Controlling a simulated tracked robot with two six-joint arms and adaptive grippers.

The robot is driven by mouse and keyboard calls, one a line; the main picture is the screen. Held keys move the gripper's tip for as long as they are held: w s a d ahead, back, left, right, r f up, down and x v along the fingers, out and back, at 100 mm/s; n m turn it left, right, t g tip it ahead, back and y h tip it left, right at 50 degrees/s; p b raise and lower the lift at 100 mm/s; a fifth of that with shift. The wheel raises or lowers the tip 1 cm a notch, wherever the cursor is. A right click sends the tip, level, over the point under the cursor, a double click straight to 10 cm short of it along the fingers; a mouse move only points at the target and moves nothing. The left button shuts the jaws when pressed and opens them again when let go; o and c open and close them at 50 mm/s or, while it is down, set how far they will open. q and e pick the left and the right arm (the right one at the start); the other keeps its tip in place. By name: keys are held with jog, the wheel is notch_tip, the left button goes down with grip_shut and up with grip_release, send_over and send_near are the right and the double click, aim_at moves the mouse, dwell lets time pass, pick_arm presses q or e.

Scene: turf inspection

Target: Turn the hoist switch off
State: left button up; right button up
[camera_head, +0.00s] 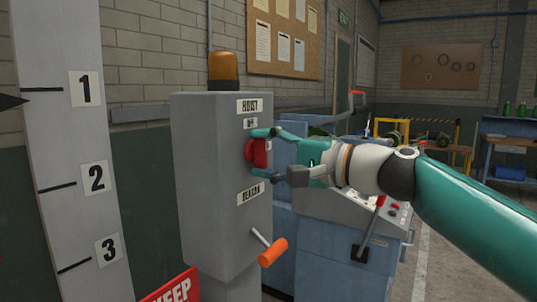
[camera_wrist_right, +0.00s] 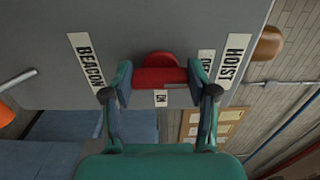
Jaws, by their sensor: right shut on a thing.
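The red hoist switch (camera_head: 256,152) is on the right-hand face of a grey control box (camera_head: 208,180), between the HOIST label (camera_head: 249,105) above and the BEACON label (camera_head: 250,192) below. My right gripper (camera_head: 262,156) is shut on the switch. In the right wrist view the red switch (camera_wrist_right: 160,75) sits between the two fingers. Its bar lies along the line between the HOIST and BEACON labels, toward the partly covered OFF label (camera_wrist_right: 205,65). A small ON label (camera_wrist_right: 160,98) shows beside it. My left gripper is not in view.
An orange-handled lever (camera_head: 272,251) sticks out below the switch. An amber beacon (camera_head: 223,70) tops the box. A blue console (camera_head: 335,240) with a red-knobbed lever stands behind my right arm. A numbered grey post (camera_head: 70,140) stands at the left.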

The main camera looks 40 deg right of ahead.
jog(key=o, duration=1.2)
jog(key=shift+w+f, duration=0.1)
jog(key=shift+c, duration=0.2)
jog(key=v, duration=1.2)
